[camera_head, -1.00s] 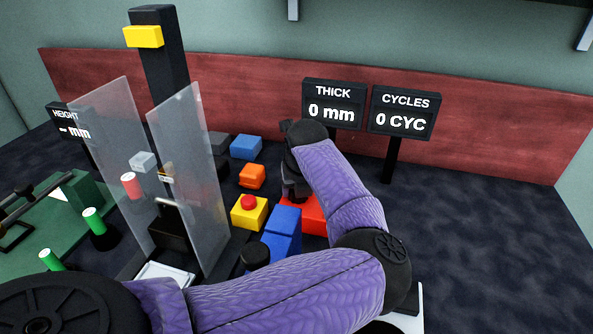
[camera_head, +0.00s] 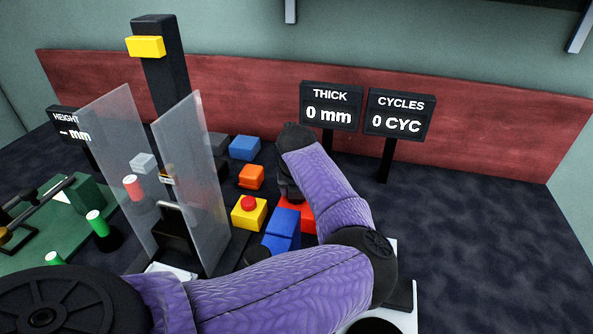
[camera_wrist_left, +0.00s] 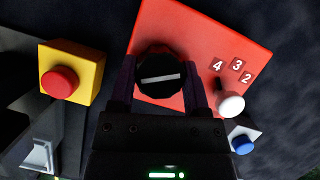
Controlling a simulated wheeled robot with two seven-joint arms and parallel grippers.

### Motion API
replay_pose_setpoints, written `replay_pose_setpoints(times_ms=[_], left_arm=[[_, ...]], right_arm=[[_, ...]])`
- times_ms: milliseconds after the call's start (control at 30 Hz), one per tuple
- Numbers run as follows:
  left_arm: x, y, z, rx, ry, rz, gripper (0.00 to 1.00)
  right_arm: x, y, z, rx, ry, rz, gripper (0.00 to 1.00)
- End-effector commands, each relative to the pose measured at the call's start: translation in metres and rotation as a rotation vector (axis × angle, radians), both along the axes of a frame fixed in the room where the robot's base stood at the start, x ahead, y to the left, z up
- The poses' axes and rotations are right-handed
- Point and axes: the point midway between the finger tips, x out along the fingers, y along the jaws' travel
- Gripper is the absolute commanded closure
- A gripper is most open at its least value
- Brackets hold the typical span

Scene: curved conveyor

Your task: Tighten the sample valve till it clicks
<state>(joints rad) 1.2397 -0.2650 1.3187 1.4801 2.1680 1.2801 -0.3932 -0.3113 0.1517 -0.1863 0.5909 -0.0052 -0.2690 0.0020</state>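The valve knob (camera_wrist_left: 160,76) is black and round with a white line across its top, which lies nearly level in the left wrist view. It sits on a red panel (camera_wrist_left: 215,40), whose red body also shows in the head view (camera_head: 308,225). My left gripper (camera_wrist_left: 160,85) is over it, with one finger on each side of the knob. The fingers are spread; a thin gap seems to remain, but contact is hard to judge. In the head view my purple left arm hides the knob and most of the gripper. My right gripper is not in view.
Beside the panel are a yellow box with a red button (camera_wrist_left: 60,80), a white-tipped lever (camera_wrist_left: 230,104) near the numbers 4, 3 and 2, and a blue button (camera_wrist_left: 243,144). Blue blocks (camera_head: 282,225) and clear upright sheets (camera_head: 190,180) stand left of the arm. The right is clear.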

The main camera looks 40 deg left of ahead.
Motion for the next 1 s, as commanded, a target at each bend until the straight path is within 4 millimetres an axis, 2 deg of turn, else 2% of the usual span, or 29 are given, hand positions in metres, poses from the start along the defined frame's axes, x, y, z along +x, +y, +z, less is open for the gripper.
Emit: replay_pose_setpoints(times_ms=[33,133,167,433,533,700,800,1000], left_arm=[[0.0,0.0,0.0,-0.001,0.001,0.0,0.28],[0.0,0.0,0.0,0.0,0.0,0.0,0.07],[0.0,0.0,0.0,0.0,0.0,0.0,0.05],[0.0,-0.001,0.003,0.0,-0.001,0.001,0.05],[-0.004,-0.005,0.022,0.0,-0.004,0.001,0.05],[-0.017,-0.017,0.064,0.0,-0.005,0.001,0.05],[-0.023,-0.022,0.082,0.0,-0.004,0.001,0.05],[-0.027,-0.027,0.093,0.0,0.0,0.0,0.05]], right_arm=[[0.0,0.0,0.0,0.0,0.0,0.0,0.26],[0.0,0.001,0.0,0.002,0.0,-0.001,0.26],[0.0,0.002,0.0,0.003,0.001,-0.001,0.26],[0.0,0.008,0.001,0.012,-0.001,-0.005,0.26],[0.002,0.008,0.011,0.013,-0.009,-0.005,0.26],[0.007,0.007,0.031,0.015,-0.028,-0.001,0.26],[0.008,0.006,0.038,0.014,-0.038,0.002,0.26],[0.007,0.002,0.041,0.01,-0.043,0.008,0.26]])
